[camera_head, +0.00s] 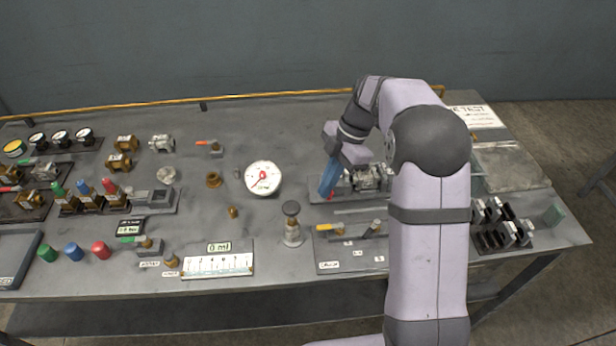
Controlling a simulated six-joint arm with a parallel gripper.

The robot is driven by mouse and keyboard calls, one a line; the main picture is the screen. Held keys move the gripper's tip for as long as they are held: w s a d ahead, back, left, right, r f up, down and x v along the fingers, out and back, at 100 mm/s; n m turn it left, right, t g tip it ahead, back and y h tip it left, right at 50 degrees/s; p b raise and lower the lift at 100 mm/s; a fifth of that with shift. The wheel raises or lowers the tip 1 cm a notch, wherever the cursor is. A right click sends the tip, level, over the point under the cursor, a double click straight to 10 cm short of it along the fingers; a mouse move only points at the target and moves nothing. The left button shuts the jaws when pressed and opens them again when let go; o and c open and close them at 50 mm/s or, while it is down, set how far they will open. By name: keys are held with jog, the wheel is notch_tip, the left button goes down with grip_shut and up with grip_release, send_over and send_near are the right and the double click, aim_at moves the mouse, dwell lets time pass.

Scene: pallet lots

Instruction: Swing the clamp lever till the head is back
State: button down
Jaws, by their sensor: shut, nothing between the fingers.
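My gripper (327,190) points down at the bench, its blue fingers shut and nothing between them. A small red piece shows right at the fingertips; I cannot tell whether they touch it. It may be the end of the clamp lever, but its shape is mostly hidden. Just right of the fingers is a metal clamp fixture (366,178) with silver parts on a grey base. My arm covers its right side, so the position of the clamp head cannot be told.
A white round gauge (263,178) stands left of my gripper. A dark-knobbed post (292,222) and a plate with a yellow-handled tool (328,228) lie in front. Valves and coloured caps fill the left. Black slotted blocks (497,228) stand at the right.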

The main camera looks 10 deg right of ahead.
jog(key=shift+w, duration=0.15)
jog(key=shift+w+a+p, duration=0.4)
jog(key=shift+w, duration=0.1)
notch_tip(320, 180, up, 11)
jog(key=b, duration=0.1)
dwell(0.7)
jog(key=shift+s+a+f, duration=0.1)
jog(key=shift+f, duration=0.05)
